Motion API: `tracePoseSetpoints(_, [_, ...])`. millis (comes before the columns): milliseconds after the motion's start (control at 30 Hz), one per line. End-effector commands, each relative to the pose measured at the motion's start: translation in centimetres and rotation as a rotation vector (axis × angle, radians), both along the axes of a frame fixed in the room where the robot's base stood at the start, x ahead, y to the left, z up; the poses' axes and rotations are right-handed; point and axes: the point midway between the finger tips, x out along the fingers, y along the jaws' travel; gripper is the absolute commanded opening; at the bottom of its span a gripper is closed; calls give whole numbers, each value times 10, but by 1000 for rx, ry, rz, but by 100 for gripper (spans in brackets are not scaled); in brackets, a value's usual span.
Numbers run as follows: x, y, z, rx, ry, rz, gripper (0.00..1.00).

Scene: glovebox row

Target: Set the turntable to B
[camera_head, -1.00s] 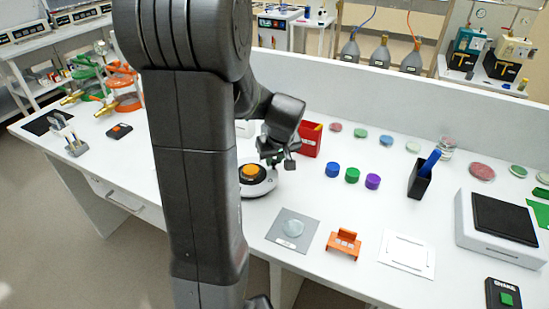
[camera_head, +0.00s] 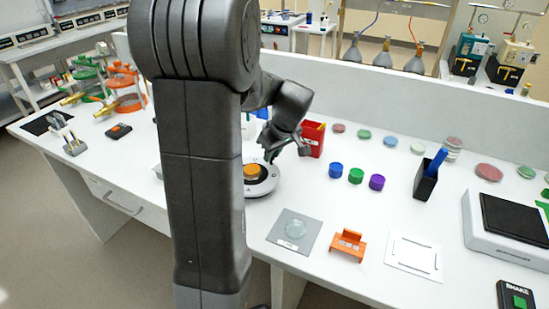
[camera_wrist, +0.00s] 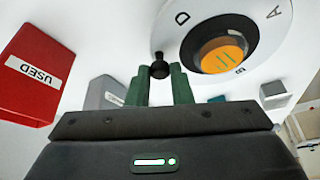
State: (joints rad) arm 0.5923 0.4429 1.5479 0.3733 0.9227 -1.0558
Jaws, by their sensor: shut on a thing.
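The turntable (camera_head: 266,187) is a white disc with an orange centre cap (camera_head: 251,170), partly hidden behind my arm. In the wrist view the turntable (camera_wrist: 272,60) shows the letters D, A and B around a black ring and the orange cap (camera_wrist: 222,54). My gripper (camera_head: 284,152) is at the turntable's far right edge. In the wrist view my green-fingered gripper (camera_wrist: 160,78) is shut on a small black knob (camera_wrist: 159,66) beside the disc's edge near D. Whether the knob joins the disc is unclear.
A red box labelled USED (camera_wrist: 38,68) stands close to my gripper; the red box (camera_head: 313,138) is behind it in the head view. Blue, green and purple caps (camera_head: 356,175) lie to the right. A grey pad (camera_head: 294,232) and an orange stand (camera_head: 346,245) are in front.

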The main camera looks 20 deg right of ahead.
Motion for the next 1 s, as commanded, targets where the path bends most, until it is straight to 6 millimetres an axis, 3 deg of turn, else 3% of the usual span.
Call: tracePoseSetpoints(1000, [33, 14, 0, -1, -2, 508, 0])
